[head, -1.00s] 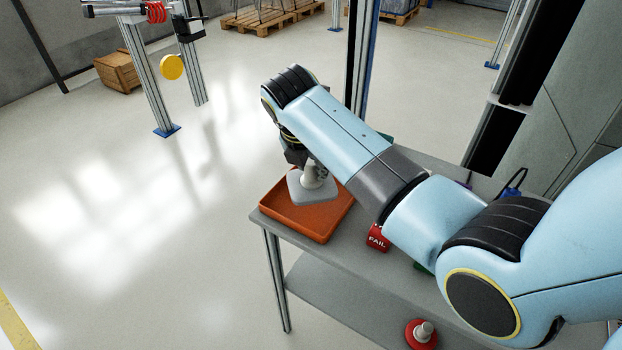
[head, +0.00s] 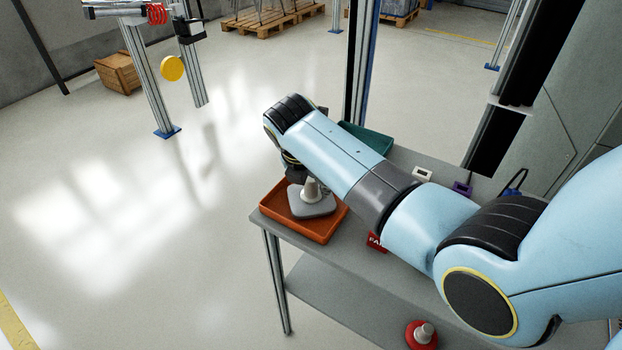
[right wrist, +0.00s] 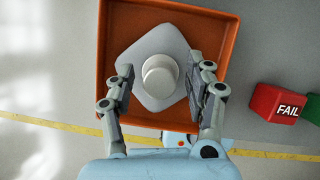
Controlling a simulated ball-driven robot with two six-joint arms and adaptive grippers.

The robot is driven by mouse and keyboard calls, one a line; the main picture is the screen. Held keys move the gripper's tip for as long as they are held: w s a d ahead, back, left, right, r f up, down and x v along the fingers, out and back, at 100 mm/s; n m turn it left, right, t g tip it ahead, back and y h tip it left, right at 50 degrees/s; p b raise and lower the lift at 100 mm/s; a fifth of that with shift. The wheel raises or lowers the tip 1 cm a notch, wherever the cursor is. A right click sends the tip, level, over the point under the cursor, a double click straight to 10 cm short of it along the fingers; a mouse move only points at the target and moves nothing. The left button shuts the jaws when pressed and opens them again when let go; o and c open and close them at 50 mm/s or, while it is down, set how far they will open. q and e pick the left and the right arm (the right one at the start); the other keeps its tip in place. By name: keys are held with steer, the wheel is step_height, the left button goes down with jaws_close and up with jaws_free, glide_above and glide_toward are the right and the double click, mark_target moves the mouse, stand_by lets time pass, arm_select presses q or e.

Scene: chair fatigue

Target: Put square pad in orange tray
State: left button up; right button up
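The square pad (head: 322,208) is a grey rounded plate with a pale upright knob. It lies inside the orange tray (head: 318,237) at the table's near left corner. In the right wrist view the pad (right wrist: 150,42) sits turned within the tray (right wrist: 226,30), clear of its walls. My right gripper (right wrist: 161,78) is over the pad with its fingers spread on both sides of the knob, a gap showing on each side. In the head view the right gripper (head: 296,174) is partly hidden by my arm. My left gripper is not in view.
A red FAIL block (right wrist: 277,104) stands right of the tray, with a green block (right wrist: 313,108) beside it. A teal tray (head: 368,140) is farther back on the grey table. A round red pad (head: 421,334) with a knob is on the lower shelf.

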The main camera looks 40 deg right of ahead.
steer(key=shift+r, duration=0.1)
steer(key=p+v, duration=0.1)
steer(key=v, duration=1.1)
